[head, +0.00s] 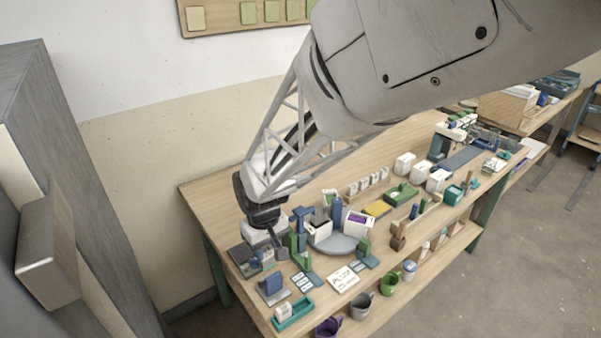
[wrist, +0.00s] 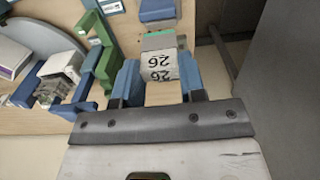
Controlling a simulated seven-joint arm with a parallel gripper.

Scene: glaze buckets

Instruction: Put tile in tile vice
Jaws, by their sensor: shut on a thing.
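My gripper (wrist: 160,62) points down over the left end of the workbench, and in the head view it (head: 279,243) is low among the small fixtures. Its two blue fingers are shut on a small pale tile (wrist: 160,74) marked with black "26" figures. In the wrist view a grey block with a green edge (wrist: 157,41) and a blue block (wrist: 157,12) line up just beyond the tile. I cannot tell whether they are the tile vice, or whether the tile touches them. The head view does not show the tile clearly.
A green fixture (wrist: 101,57) stands close left of the fingers in the wrist view. A round grey turntable (head: 336,244) with boxes is right of the gripper. A teal tray (head: 293,314) and a white card (head: 343,279) lie nearer the front edge. A grey cabinet (head: 60,120) stands left.

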